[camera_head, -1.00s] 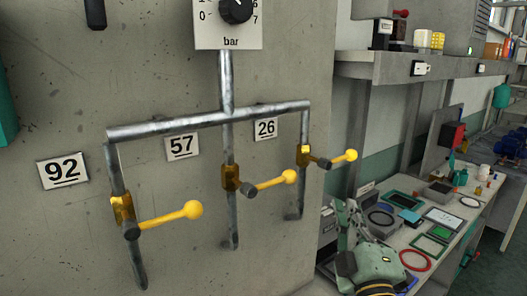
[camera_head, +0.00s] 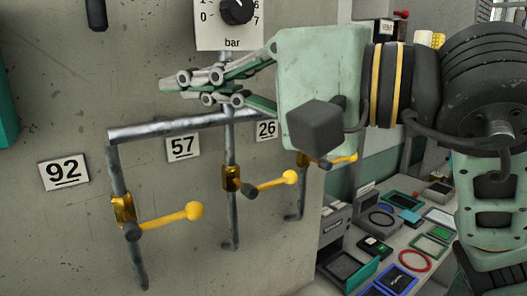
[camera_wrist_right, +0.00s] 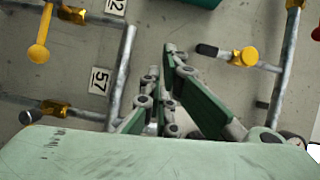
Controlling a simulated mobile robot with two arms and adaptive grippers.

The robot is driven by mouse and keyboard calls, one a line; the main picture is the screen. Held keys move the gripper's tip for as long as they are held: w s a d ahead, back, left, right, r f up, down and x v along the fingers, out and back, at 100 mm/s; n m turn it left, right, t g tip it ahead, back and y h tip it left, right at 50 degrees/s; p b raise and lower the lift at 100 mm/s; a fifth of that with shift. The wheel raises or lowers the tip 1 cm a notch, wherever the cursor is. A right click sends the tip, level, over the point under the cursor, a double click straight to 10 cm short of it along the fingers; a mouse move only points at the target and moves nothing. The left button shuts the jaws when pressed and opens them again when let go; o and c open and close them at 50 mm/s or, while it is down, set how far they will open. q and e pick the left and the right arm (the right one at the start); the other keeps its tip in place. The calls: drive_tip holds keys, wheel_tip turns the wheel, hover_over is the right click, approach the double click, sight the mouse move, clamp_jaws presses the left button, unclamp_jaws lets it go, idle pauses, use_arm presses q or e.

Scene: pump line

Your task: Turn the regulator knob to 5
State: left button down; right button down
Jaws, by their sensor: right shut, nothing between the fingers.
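The regulator knob (camera_head: 236,10) is black and sits on a white dial plate (camera_head: 228,38) marked "bar", cut off by the top edge of the head view. The numbers 0, 1, 6 and 7 show around it; a light mark on the knob is too cut off to read surely. My right gripper (camera_head: 172,84) is shut and empty, in front of the pipework below and left of the dial plate, apart from the knob. Its fingers point left. In the right wrist view the gripper (camera_wrist_right: 161,60) also shows; I cannot make out the knob there. My left gripper is out of view.
Below the dial, a grey pipe manifold (camera_head: 160,128) carries several yellow-handled valves, including one by the 92 plate (camera_head: 63,172) and one by the 57 plate (camera_head: 182,147). The handles stick out from the wall. A cluttered bench (camera_head: 395,235) stands at the right.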

sight(214, 9)
drive_tip(key=w+d+r+t+h, duration=0.2)
drive_tip(key=d+r+t+h, duration=0.3)
drive_tip(key=d+r+t, duration=0.15)
drive_tip(key=shift+m+t, duration=0.25)
drive_tip(key=shift+m, duration=0.05)
drive_tip(key=p+x, duration=0.1)
drive_tip(key=x, duration=0.5)
drive_tip(key=shift+w+f, duration=0.15)
drive_tip(key=shift+w, duration=0.1)
drive_tip(key=shift+w+d+r, duration=0.1)
drive_tip(key=shift+d+r, duration=0.05)
drive_tip(key=shift+r, duration=0.25)
drive_tip(key=shift+r+b, duration=0.25)
drive_tip(key=shift+b, duration=0.2)
drive_tip(key=shift+s+a+r+b, duration=0.15)
drive_tip(key=shift+r+b, duration=0.05)
drive_tip(key=shift+r, duration=0.1)
drive_tip(key=shift+s+a+r+b, duration=0.15)
drive_tip(key=shift+r+b, duration=0.05)
drive_tip(key=shift+r, duration=0.3)
